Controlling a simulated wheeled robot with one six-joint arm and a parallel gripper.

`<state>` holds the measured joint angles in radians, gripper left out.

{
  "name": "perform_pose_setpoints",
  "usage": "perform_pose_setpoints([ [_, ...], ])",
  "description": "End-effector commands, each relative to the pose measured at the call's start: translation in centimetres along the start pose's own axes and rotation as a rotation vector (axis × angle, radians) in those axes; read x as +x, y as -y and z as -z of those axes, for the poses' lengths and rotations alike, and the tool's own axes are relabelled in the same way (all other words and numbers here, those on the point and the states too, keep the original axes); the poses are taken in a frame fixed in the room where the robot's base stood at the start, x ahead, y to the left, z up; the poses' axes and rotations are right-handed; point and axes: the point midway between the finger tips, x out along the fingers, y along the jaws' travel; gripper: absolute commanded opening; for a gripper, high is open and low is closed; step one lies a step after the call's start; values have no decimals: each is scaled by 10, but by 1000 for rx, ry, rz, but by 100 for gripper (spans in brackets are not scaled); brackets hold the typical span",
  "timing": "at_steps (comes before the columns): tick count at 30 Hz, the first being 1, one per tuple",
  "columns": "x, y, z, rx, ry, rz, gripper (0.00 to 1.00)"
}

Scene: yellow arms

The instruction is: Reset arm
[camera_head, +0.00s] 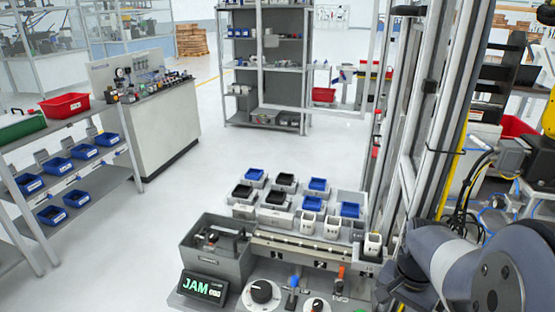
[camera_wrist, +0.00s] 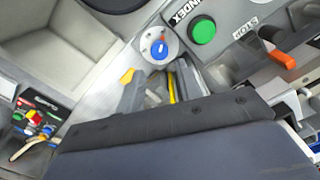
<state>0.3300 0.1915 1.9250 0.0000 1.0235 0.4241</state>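My arm, with grey and pale rounded links, fills the lower right of the head view, and its fingers cannot be made out there. In the wrist view my gripper (camera_wrist: 160,84) has two grey fingers with a gap between them. A narrow yellow strip shows near the right finger, and I see nothing clearly held. The fingers are close to a round dial with a blue pointer (camera_wrist: 160,47). A green button (camera_wrist: 202,30) by an "INDEX" label is just beyond. An orange-handled lever (camera_wrist: 280,55) by a "STOP" label is to the right.
The bench carries a display reading "JAM" (camera_head: 203,287), a black knob (camera_head: 262,291), a grey box (camera_head: 215,255) and rows of small bins (camera_head: 317,184). A metal frame (camera_head: 420,130) stands close to my arm. Shelving with blue bins (camera_head: 83,152) is left. The floor (camera_head: 180,210) between is clear.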

Motion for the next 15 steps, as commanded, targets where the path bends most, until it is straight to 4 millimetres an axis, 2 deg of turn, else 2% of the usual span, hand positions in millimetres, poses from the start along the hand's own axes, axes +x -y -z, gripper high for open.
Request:
perform_pose_setpoints([
  [3, -26, 0, 1, 0, -6, 3, 34],
  [5, -38, 0, 1, 0, -6, 3, 34],
  [6, -37, 0, 0, 0, 0, 0, 34],
  [15, 29, -1, -2, 0, 7, -3, 34],
])
